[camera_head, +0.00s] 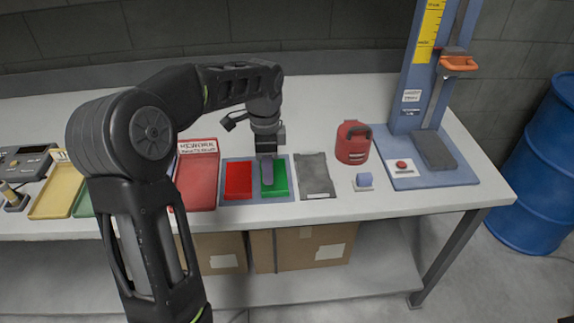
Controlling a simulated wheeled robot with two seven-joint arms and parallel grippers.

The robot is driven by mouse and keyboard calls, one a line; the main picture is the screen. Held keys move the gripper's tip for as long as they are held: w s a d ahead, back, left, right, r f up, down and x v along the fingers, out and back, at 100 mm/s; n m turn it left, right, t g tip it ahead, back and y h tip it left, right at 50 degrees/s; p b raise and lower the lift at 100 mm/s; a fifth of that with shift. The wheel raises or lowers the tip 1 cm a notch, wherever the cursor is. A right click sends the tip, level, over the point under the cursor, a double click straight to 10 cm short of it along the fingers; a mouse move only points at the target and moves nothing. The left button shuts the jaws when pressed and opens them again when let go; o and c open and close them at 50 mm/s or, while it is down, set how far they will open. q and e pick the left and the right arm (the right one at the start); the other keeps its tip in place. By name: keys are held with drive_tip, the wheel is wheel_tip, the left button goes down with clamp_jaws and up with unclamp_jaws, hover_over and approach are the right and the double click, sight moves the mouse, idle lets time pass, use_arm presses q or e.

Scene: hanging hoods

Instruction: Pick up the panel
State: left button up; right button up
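My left arm comes in from the left and reaches over the table. My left gripper (267,182) points down at the left part of a green panel (280,178) and hides some of it. I cannot tell whether it touches the panel or whether its fingers are open. A red panel (238,181) lies just left of the green one. Both lie on a blue-grey mat (262,199). A dark grey flat piece (315,175) lies right of the mat. Which of these the task calls the panel is not clear. My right gripper is not in view.
A red rework tray (197,192) stands left of the mat, with a yellow tray (57,190) farther left. A red container (353,143) and a blue press-like stand (405,155) are on the right. A blue barrel (540,180) stands off the table; cardboard boxes (300,247) sit below.

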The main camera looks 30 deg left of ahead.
sight(271, 187)
use_arm(q)
drive_tip(key=shift+w+r, duration=0.1)
drive_tip(key=shift+w, duration=0.25)
drive_tip(key=shift+w+f, duration=0.1)
drive_tip(key=shift+f, duration=1.25)
drive_tip(key=shift+f+p, duration=0.75)
drive_tip(key=shift+f, duration=1.9)
drive_tip(key=shift+c, duration=0.2)
clamp_jaws()
